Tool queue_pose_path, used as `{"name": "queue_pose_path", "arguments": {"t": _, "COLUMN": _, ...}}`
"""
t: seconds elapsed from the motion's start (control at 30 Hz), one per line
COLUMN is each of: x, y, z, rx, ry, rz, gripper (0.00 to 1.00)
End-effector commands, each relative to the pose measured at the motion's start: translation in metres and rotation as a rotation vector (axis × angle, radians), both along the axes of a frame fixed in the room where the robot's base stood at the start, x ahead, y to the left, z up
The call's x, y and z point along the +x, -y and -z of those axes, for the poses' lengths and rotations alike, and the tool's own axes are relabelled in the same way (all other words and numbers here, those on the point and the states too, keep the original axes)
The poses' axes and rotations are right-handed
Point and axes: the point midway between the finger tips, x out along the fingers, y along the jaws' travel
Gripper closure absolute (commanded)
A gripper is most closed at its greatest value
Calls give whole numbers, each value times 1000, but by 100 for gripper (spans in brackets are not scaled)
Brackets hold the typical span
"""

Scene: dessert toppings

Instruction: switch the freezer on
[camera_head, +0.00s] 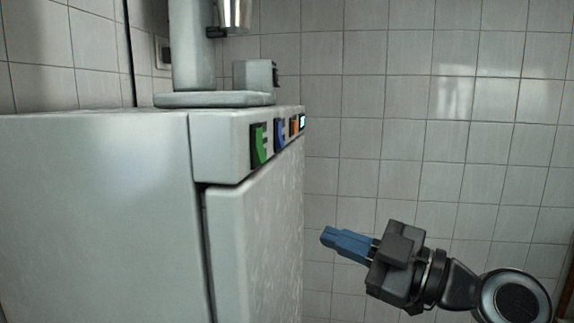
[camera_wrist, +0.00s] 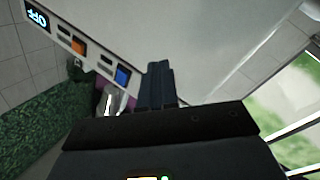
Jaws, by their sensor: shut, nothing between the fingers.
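The freezer (camera_head: 95,200) is a pale grey cabinet filling the left of the head view. Its front top strip carries a green switch (camera_head: 258,146), a blue button (camera_head: 279,135), an orange button (camera_head: 294,125) and a small lit display (camera_head: 303,121). In the wrist view the display (camera_wrist: 37,17) reads OFF, turned over, with the orange button (camera_wrist: 78,47) and blue button (camera_wrist: 122,76) along the strip. The green switch is not visible there. My gripper (camera_head: 328,237) is shut and empty, its blue fingers pointing at the freezer front from below the strip, apart from it.
A grey appliance base (camera_head: 215,99) with a column and a metal cup (camera_head: 235,15) stands on the freezer top, beside a small grey box (camera_head: 254,76). A tiled wall (camera_head: 420,100) is behind. The wrist view shows a green hedge-like surface (camera_wrist: 40,125) and a window (camera_wrist: 285,95).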

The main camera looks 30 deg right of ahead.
Motion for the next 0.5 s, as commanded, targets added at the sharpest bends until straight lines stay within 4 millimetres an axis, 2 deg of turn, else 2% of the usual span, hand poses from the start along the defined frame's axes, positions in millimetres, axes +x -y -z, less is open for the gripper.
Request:
{"name": "queue_pose_path", "arguments": {"t": 0.03, "x": 1, "y": 5, "z": -18, "rx": -59, "ry": 36, "rz": -24, "gripper": 100}}
{"name": "queue_pose_path", "arguments": {"t": 0.2, "x": -6, "y": 13, "z": -62, "rx": -269, "ry": 137, "rz": -121, "gripper": 100}}
{"name": "queue_pose_path", "arguments": {"t": 0.5, "x": -37, "y": 24, "z": -122, "rx": -677, "ry": 297, "rz": -287, "gripper": 100}}
